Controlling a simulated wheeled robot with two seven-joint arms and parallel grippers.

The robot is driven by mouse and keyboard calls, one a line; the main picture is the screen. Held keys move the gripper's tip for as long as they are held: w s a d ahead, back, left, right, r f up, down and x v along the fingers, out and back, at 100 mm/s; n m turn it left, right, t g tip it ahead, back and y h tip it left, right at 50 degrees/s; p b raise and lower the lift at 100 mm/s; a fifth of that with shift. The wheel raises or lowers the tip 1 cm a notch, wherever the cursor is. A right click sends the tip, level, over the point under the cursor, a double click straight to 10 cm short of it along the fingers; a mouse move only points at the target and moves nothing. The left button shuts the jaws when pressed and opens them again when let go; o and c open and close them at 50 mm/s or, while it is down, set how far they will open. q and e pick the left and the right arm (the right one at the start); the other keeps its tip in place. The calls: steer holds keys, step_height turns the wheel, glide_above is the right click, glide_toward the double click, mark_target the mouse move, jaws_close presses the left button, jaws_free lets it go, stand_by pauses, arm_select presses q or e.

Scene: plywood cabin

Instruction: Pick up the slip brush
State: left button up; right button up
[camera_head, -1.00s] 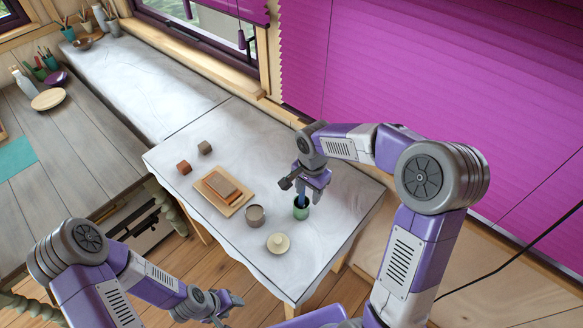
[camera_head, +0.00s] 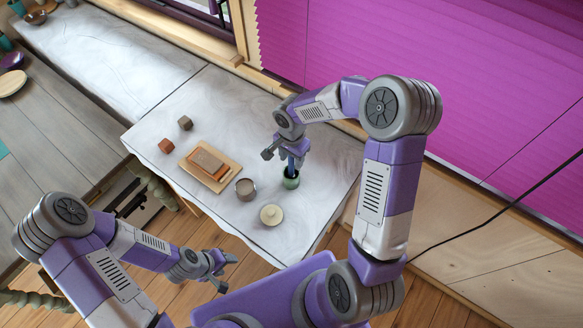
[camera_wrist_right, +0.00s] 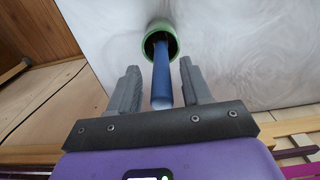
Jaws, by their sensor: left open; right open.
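The slip brush (camera_wrist_right: 162,80) has a blue handle and stands in a small green cup (camera_wrist_right: 153,30). In the head view the brush (camera_head: 291,167) rises out of the green cup (camera_head: 291,180) on the cloth-covered table. My right gripper (camera_wrist_right: 156,85) is open, with one finger on each side of the handle, and a gap shows on both sides. In the head view the right gripper (camera_head: 288,158) is just above the cup. The brush's lower end is hidden inside the cup. My left gripper (camera_head: 222,265) is open and empty, off the table's near edge.
A grey-brown cup (camera_head: 245,189) and a cream lidded or knobbed round piece (camera_head: 271,215) stand close to the green cup. A wooden board (camera_head: 193,172) with a brown block lies to the left.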

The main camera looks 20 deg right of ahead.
jaws_close()
